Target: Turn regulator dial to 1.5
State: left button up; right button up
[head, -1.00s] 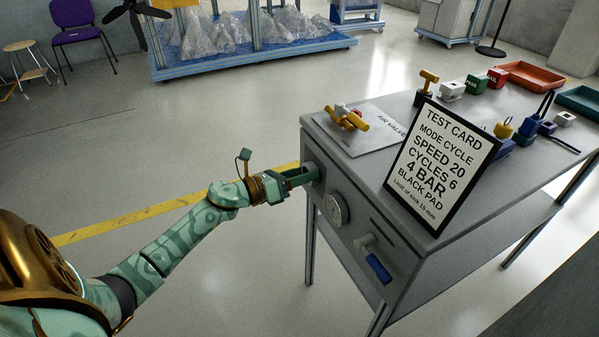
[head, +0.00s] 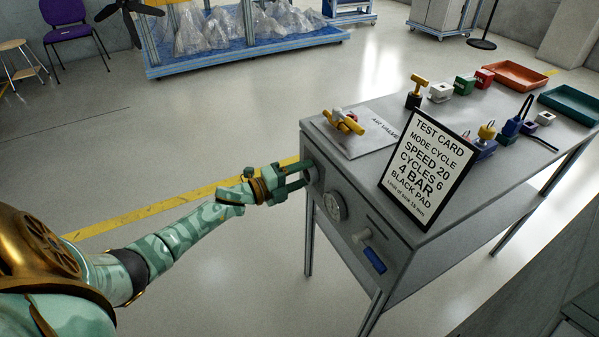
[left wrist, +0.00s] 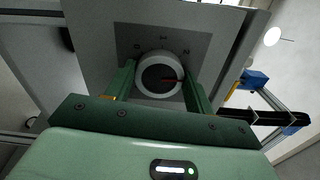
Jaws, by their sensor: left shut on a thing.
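The regulator dial (left wrist: 160,76) is a round knob with a pale rim, a dark face and a red pointer mark, on a grey panel. The gripper partly hides the dial there. My right gripper is not in view.
A grey bench (head: 375,170) carries a test card (head: 428,163) reading 4 BAR, a yellow air valve (head: 344,121) and several small coloured blocks. The floor left of the bench is clear.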

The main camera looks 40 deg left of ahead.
pick_arm(q)
jog(key=n+p, duration=0.1)
jog(key=n, duration=0.2)
jog(key=shift+n, duration=0.3)
jog(key=n+p, duration=0.1)
jog(key=n, duration=0.2)
jog(key=shift+n, duration=0.3)
jog(key=n, duration=0.2)
jog(key=n+p, duration=0.1)
jog(key=n, duration=0.1)
jog(key=shift+f+n, duration=0.2)
jog(key=shift+n, duration=0.4)
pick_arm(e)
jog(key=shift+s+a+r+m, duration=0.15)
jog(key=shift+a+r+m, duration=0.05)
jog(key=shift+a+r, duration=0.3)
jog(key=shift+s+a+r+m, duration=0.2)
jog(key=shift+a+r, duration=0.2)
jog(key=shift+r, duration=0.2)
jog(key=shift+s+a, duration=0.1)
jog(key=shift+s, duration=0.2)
pick_arm(q)
jog(key=o, duration=1)
jog(key=shift+c, duration=0.2)
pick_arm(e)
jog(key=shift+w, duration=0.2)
pick_arm(q)
jog(key=shift+s, duration=0.15)
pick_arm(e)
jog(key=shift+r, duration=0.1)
